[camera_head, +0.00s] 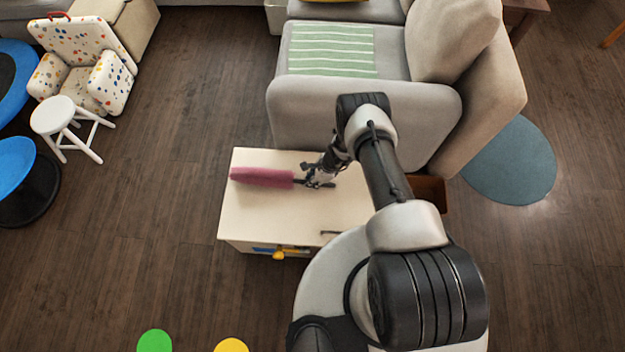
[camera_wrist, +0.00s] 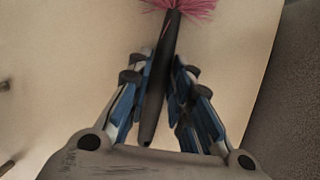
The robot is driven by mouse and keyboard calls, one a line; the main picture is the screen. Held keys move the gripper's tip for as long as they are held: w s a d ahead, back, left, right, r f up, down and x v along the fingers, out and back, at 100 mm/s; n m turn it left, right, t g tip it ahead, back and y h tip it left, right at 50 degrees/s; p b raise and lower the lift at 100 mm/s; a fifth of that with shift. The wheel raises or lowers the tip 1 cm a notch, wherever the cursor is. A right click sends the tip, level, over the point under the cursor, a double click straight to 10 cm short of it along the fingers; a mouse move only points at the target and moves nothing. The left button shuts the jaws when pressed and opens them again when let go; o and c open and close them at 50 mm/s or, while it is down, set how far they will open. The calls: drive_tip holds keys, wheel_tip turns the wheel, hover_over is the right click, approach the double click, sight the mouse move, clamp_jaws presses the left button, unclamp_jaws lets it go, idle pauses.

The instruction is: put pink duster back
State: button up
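The pink duster (camera_head: 262,177) lies along the pale top of a small cabinet (camera_head: 240,215) in the head view. Its fluffy pink head points left and its dark handle points right, toward my gripper (camera_head: 318,178). In the wrist view the dark handle (camera_wrist: 160,85) runs between the two blue-and-grey fingers of my gripper (camera_wrist: 165,65). The fingertips close in on both sides of the handle and look shut on it. Only the lower strands of the pink head (camera_wrist: 180,8) show at the top. I cannot tell whether the duster touches the cabinet top.
A grey sofa (camera_head: 365,105) with a green striped cloth stands just behind the cabinet. A yellow item (camera_head: 279,254) shows at the cabinet's front. A white stool (camera_head: 55,114) and a spotted chair (camera_head: 80,60) stand at the far left. The floor left of the cabinet is clear.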

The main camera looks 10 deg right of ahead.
drive_tip(key=o, duration=0.4)
drive_tip(key=shift+r, duration=0.15)
